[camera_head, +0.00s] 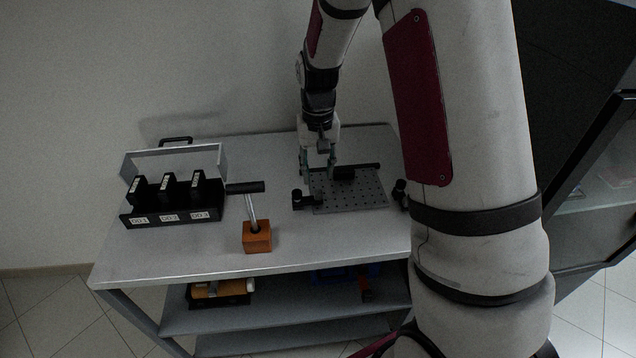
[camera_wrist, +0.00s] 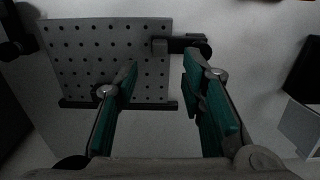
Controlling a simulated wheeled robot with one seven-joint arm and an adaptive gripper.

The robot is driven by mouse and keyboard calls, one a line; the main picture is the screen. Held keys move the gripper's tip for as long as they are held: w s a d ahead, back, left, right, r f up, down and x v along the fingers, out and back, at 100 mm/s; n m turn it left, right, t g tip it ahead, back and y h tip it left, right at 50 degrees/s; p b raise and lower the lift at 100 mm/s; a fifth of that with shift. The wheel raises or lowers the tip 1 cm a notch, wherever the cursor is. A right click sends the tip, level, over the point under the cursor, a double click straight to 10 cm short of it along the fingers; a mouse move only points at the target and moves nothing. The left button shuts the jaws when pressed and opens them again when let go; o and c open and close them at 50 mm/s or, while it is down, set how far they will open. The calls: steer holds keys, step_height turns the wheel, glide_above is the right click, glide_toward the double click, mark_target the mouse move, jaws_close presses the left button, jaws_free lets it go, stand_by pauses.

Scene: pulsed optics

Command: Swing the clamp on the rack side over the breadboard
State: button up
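The breadboard (camera_head: 350,197) is a grey perforated plate on the table; it also shows in the wrist view (camera_wrist: 100,50). The rack-side clamp (camera_head: 298,199) is black, with a round knob by the board's left edge. Its arm points right and lies over that edge of the board. In the wrist view this clamp (camera_wrist: 180,45) is at the upper right, just beyond my fingertips. My gripper (camera_head: 318,172) is open and empty above the board's back left corner. Its two green-padded fingers (camera_wrist: 160,63) are apart, with nothing between them.
A black rack (camera_head: 172,217) with several labelled modules stands at the left. A wooden block (camera_head: 257,240) holding a black-handled tool is in front. Another clamp (camera_head: 399,188) is at the board's right, partly hidden by my arm. A dark bar (camera_wrist: 118,103) runs along the board's back edge.

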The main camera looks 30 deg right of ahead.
mark_target(318, 191)
steer(key=shift+r, duration=2.6)
steer(key=s+a+r+n+t+p, duration=0.15)
steer(key=s+a+r, duration=0.25)
steer(key=s+r, duration=0.95)
steer(key=s+a+r+n+t, duration=0.2)
steer(key=s+r, duration=0.1)
steer(key=s, duration=1.2)
steer(key=shift+a+r+t+p, duration=0.15)
steer(key=shift+r+t+p, duration=0.2)
steer(key=shift+r, duration=0.05)
steer(key=shift+s, duration=0.1)
